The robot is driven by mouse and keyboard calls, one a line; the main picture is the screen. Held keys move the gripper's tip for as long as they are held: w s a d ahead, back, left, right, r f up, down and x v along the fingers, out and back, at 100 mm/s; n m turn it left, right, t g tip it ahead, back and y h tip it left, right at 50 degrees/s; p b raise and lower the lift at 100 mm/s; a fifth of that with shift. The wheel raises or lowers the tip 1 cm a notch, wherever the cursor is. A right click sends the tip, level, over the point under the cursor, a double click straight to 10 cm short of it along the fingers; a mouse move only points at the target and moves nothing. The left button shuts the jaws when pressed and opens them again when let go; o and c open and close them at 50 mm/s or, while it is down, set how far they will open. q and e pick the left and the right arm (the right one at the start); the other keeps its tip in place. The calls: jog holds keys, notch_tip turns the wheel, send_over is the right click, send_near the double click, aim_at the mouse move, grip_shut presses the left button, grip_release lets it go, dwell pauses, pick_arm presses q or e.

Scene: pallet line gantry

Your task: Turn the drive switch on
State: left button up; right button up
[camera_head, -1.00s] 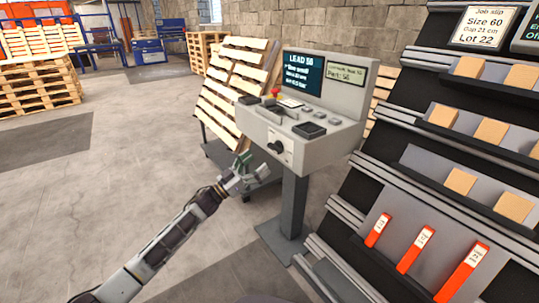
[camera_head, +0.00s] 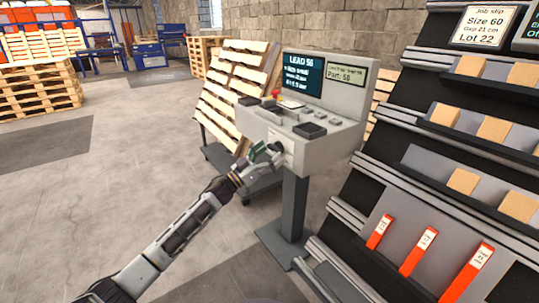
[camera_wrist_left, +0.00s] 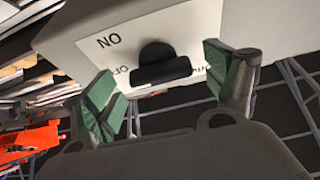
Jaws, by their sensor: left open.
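The drive switch is a black rotary knob on a white plate on the front face of the grey console (camera_head: 335,143). In the left wrist view the knob (camera_wrist_left: 160,66) shows clearly, its grip bar lying nearly crosswise in the picture. An upside-down "ON" label (camera_wrist_left: 109,41) is beside it; another label is partly hidden. My left gripper (camera_head: 268,152) is open at the console front, partly covering the knob in the head view. In the wrist view its green-padded fingers (camera_wrist_left: 160,80) stand on either side of the knob, with gaps to it. My right gripper is out of view.
The console top carries a red-knobbed lever (camera_head: 276,94), several dark buttons and a screen (camera_head: 302,74). A shelf rack with boxes (camera_head: 497,128) and orange-red pieces (camera_head: 380,231) stands close on the right. Leaning pallets (camera_head: 232,88) are behind; the floor at left is clear.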

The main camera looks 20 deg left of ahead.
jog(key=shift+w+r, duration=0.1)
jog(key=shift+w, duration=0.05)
pick_arm(q)
jog(key=shift+c, duration=1.3)
jog(key=c, duration=0.8)
jog(key=shift+o, duration=0.2)
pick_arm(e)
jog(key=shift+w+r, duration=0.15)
